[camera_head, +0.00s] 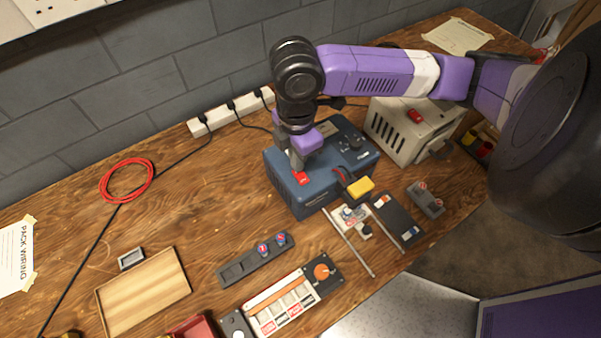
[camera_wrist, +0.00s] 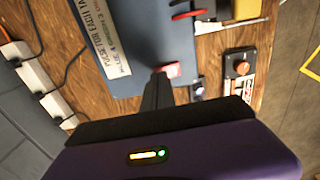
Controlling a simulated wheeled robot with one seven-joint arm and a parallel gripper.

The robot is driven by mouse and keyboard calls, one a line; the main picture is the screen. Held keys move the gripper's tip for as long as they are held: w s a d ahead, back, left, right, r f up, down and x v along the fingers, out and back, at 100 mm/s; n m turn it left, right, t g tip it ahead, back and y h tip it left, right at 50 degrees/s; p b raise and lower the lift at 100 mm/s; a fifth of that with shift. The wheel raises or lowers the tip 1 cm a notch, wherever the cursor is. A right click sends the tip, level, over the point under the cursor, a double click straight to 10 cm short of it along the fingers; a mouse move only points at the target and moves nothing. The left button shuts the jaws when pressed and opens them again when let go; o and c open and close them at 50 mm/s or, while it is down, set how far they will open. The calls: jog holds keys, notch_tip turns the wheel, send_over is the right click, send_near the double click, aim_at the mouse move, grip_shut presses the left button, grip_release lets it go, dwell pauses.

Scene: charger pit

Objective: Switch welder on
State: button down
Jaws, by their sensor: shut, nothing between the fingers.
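The welder appears to be the blue box (camera_head: 283,187) in the middle of the bench, with a dial on top; it also shows in the wrist view (camera_wrist: 150,30). A red rocker switch (camera_head: 301,179) sits on its top near the left front edge, and it shows in the wrist view (camera_wrist: 173,69). My gripper (camera_head: 297,167) points down right at this switch, its fingers shut and empty. In the wrist view the fingertips (camera_wrist: 160,74) partly cover the switch. I cannot tell whether they touch it or which way it is set.
A beige box (camera_head: 397,132) with its own red switch (camera_head: 415,116) stands to the right. A yellow-ended part (camera_head: 361,187) is at the blue box's front. A power strip (camera_head: 230,111) lies behind. A wooden tray (camera_head: 145,292) and a red cable coil (camera_head: 127,181) lie left.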

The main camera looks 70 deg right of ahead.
jog(key=shift+f+b, duration=0.7)
jog(key=shift+f, duration=0.2)
dwell(0.4)
jog(key=shift+r, duration=0.2)
jog(key=shift+r+p, duration=2.9)
jog(key=shift+r, duration=0.5)
